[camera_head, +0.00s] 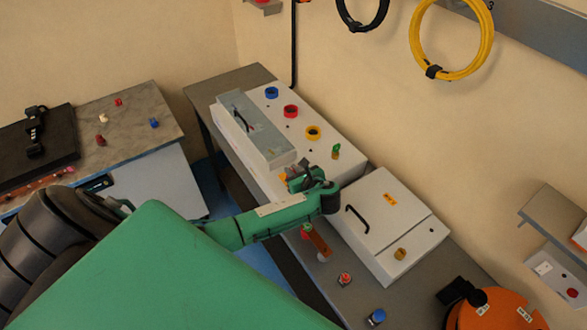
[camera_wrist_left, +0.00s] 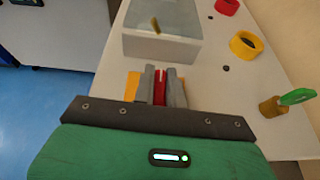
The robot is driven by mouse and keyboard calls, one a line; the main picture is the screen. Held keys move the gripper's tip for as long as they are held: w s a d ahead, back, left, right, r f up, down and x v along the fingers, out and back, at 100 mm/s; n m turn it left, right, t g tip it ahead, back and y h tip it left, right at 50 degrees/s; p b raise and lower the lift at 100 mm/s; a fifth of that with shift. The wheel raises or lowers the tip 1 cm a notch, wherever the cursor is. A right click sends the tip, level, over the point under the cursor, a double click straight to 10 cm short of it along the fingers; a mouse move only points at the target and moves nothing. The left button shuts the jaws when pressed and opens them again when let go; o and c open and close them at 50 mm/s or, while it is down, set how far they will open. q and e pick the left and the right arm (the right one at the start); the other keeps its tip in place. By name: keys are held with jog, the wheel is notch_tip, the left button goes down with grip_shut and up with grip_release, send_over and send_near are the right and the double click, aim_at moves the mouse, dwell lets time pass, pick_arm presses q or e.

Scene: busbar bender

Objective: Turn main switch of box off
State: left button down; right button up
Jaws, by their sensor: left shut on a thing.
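The white box (camera_head: 302,137) stands on the grey bench, with a clear-lidded housing (camera_head: 262,136) on its top. The main switch has a red handle (camera_wrist_left: 159,88) on a yellow-orange plate (camera_wrist_left: 132,85), at the near end of that housing. My left gripper (camera_wrist_left: 158,76) is shut on the red handle, one grey finger on each side. In the head view the left gripper (camera_head: 299,176) is over the box's near part and hides most of the switch. The handle's exact angle is hard to tell. My right gripper is not in view.
Blue (camera_head: 271,92), red (camera_head: 291,111) and yellow (camera_head: 313,132) rings sit on the box. A green-handled key (camera_head: 336,151) stands close to the gripper's right. A second white box with a black handle (camera_head: 357,218) is to the right. Small parts lie on the bench in front.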

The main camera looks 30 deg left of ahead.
pick_arm(q)
jog(key=shift+n+g, duration=0.3)
jog(key=shift+n, duration=0.1)
jog(key=c, duration=1.4)
grip_release()
jog(key=shift+c, duration=0.2)
jog(key=b+v, duration=0.3)
jog(key=v, duration=1)
jog(key=shift+d+b, duration=0.35)
jog(key=shift+b, duration=0.05)
jog(key=shift+s, duration=0.1)
